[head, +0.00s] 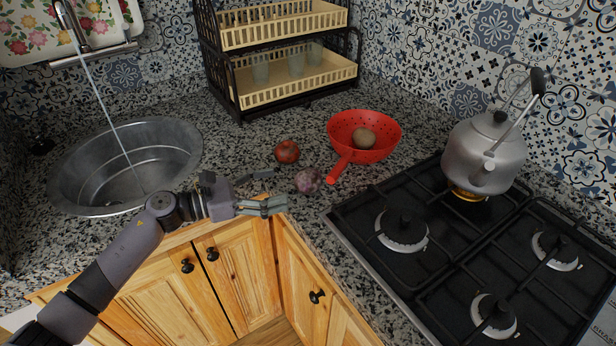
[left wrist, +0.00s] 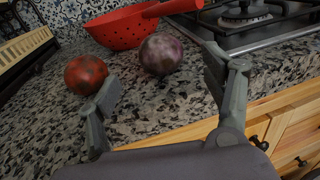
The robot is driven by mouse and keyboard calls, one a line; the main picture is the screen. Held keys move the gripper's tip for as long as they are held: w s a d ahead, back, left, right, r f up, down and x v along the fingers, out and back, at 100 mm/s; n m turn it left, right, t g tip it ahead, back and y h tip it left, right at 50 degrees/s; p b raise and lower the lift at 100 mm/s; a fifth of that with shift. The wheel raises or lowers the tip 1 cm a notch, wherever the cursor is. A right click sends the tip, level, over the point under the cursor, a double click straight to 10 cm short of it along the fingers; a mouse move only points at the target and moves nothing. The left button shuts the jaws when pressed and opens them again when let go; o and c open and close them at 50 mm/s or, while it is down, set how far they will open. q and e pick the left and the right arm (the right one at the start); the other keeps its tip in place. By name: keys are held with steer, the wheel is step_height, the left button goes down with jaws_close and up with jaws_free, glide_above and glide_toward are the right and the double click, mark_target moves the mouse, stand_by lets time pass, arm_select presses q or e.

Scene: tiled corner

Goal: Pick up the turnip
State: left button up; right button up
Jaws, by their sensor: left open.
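The turnip (head: 308,180) is a round, mottled purple and whitish root lying on the granite counter. It also shows in the left wrist view (left wrist: 160,54), beyond and between my fingers, with the near side unobstructed. My left gripper (head: 276,204) is at the counter's front edge, left of and nearer than the turnip. In the left wrist view my left gripper (left wrist: 160,95) has its fingers spread wide with nothing between them. The fingers are apart from the turnip. My right gripper is in neither view.
A reddish round vegetable (head: 287,152) lies left of and behind the turnip. A red colander (head: 385,148) holding a brown round item (head: 364,137) stands behind it. A gas stove (head: 420,225) with a kettle (head: 483,150) is right; a sink (head: 125,165) is left.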

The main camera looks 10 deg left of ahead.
mark_target(308, 179)
arm_select(q)
steer(key=x, duration=0.3)
steer(key=shift+w+d+r+p, duration=0.1)
steer(key=shift+w+d+p, duration=0.1)
steer(key=shift+p, duration=0.2)
steer(key=p+x, duration=0.2)
steer(key=x, duration=0.3)
steer(key=shift+s, duration=0.1)
steer(key=shift+d, duration=0.2)
steer(key=shift+a, duration=0.1)
steer(key=shift+c, duration=0.4)
steer(key=c, duration=1.2)
